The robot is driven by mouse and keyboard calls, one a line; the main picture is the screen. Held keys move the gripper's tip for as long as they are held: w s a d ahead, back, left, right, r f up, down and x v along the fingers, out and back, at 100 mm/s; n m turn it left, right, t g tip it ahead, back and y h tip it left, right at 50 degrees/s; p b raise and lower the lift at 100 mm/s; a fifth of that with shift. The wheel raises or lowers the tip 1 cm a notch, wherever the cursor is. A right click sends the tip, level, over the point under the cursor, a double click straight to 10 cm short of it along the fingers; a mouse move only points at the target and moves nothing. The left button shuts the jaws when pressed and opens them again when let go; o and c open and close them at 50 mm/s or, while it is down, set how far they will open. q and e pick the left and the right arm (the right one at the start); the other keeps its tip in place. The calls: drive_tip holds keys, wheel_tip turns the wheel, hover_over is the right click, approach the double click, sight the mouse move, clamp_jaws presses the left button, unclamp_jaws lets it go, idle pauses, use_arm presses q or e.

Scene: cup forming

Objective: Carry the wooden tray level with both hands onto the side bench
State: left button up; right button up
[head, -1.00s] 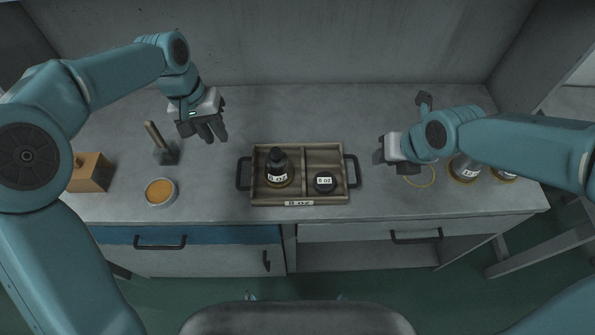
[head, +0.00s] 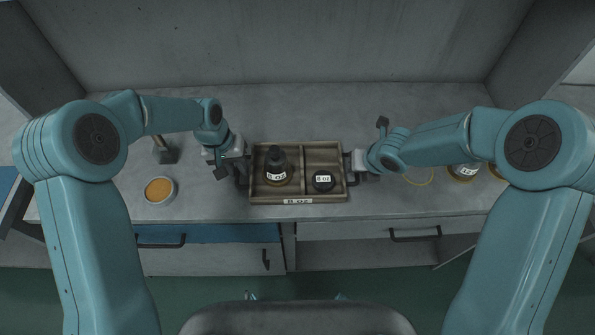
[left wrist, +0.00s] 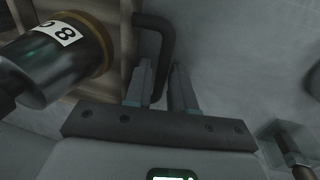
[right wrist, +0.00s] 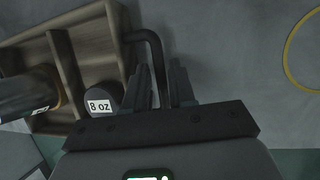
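The wooden tray (head: 328,153) stands flat on the bench, with a divider, a front label and dark handles at both ends. A dark bottle (head: 276,163) labelled 8 oz stands in its left compartment. A small dark round weight (head: 323,181) labelled 8 oz sits in the right one. My left gripper (left wrist: 162,68) is at the left handle (left wrist: 168,35), with a finger on each side of the bar and a narrow gap showing. My right gripper (right wrist: 156,75) straddles the right handle (right wrist: 150,36) likewise; its fingers are very near the bar. Firm contact is not visible.
A bowl of orange material (head: 159,189) stands left of the tray, with a wooden-handled tool (head: 164,151) behind it. A yellow ring (head: 424,180) and labelled containers (head: 463,171) are on the right. Walls bound the bench behind and at the sides.

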use_arm(q)
clamp_jaws()
use_arm(e)
clamp_jaws()
use_arm(q)
drive_tip(key=shift+w+r, duration=0.1)
use_arm(e)
drive_tip(key=shift+r, duration=0.15)
idle(1.0)
